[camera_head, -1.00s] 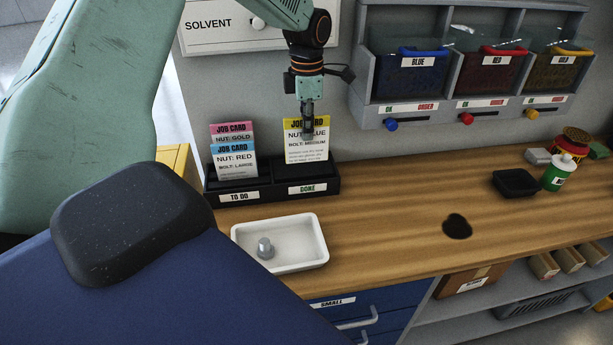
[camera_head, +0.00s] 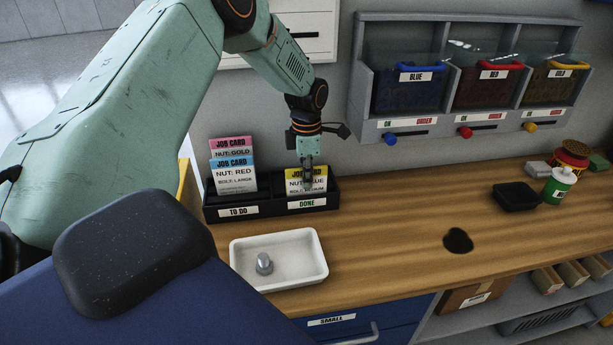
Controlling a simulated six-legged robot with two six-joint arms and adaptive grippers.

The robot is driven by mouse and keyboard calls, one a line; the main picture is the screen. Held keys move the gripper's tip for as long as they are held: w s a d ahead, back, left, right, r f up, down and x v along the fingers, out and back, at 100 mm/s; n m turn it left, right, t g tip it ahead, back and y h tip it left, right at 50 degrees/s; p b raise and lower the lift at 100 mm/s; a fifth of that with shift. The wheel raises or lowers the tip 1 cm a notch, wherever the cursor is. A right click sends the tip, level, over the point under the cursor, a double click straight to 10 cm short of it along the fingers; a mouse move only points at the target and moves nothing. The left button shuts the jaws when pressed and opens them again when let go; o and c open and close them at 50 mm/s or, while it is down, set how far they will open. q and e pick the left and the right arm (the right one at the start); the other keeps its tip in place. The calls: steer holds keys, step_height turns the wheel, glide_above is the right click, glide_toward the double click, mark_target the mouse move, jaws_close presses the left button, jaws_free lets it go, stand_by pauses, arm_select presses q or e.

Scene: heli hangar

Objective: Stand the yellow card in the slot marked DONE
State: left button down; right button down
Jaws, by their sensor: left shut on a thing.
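The yellow-topped job card (camera_head: 294,186) stands upright in the right compartment of the black card rack (camera_head: 270,208), behind the label DONE (camera_head: 307,203). Its lower part is hidden by the rack's front wall. My right gripper does not show.
A white tray (camera_head: 318,262) with a grey bolt (camera_head: 264,263) stands in front of the rack. Blue, red and gold bins (camera_head: 410,88) hang on the wall at the right. A black dish (camera_head: 515,190) and a green-and-white bottle (camera_head: 558,186) stand at the right.

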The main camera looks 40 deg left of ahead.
arm_select(q)
steer(key=shift+f, duration=0.1)
steer(key=c, duration=1.7)
jaws_free()
steer(key=shift+s+a, duration=0.15)
steer(key=shift+o, duration=1.2)
step_height(320, 180, up, 12)
steer(key=shift+r, duration=0.15)
